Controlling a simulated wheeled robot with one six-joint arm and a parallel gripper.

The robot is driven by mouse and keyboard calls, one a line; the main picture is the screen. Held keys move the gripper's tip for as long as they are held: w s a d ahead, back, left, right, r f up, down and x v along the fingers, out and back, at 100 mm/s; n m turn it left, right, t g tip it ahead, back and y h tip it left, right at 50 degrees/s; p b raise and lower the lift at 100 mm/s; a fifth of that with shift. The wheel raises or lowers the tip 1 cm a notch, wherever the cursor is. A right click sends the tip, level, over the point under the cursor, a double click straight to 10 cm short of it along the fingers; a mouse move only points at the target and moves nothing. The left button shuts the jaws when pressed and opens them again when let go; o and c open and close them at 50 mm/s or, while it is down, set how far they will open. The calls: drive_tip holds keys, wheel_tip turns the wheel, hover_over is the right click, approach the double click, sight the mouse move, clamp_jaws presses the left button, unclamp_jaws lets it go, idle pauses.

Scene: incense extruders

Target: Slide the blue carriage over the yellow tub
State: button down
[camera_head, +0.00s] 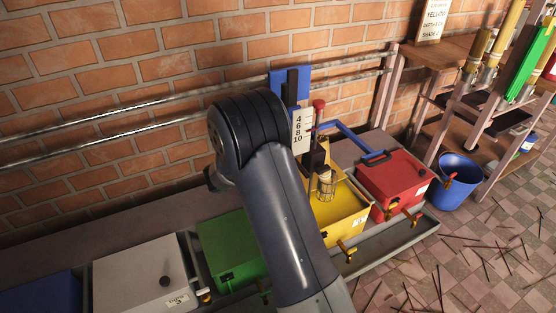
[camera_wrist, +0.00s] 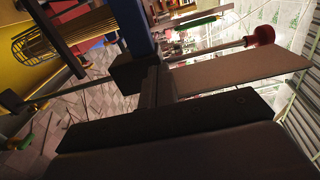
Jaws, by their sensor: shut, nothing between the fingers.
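The blue carriage (camera_head: 277,82) rides on the two metal rails along the brick wall, with a white scale plate (camera_head: 303,132) and a red-knobbed lever (camera_head: 319,105) at its front. A wire basket (camera_head: 326,187) hangs over the yellow tub (camera_head: 349,208). In the wrist view the basket (camera_wrist: 32,44) shows against the yellow tub (camera_wrist: 12,72), and a blue upright (camera_wrist: 136,30) stands close ahead of my fingers. My gripper (camera_wrist: 157,88) is shut and empty beside that upright; I cannot tell if they touch. In the head view my arm hides it.
A red lidded tub (camera_head: 400,178) stands right of the yellow one, a green tub (camera_head: 229,245) and white lidded tub (camera_head: 135,275) left. A blue bucket (camera_head: 459,180) and a wooden rack (camera_head: 440,55) are at right. Thin sticks litter the tiled floor.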

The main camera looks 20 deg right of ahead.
sight(305, 149)
drive_tip(key=shift+d, duration=0.35)
drive_tip(key=shift+d, duration=0.1)
drive_tip(key=d+b, duration=0.1)
drive_tip(key=d, duration=0.2)
drive_tip(key=shift+d, duration=0.15)
idle(0.3)
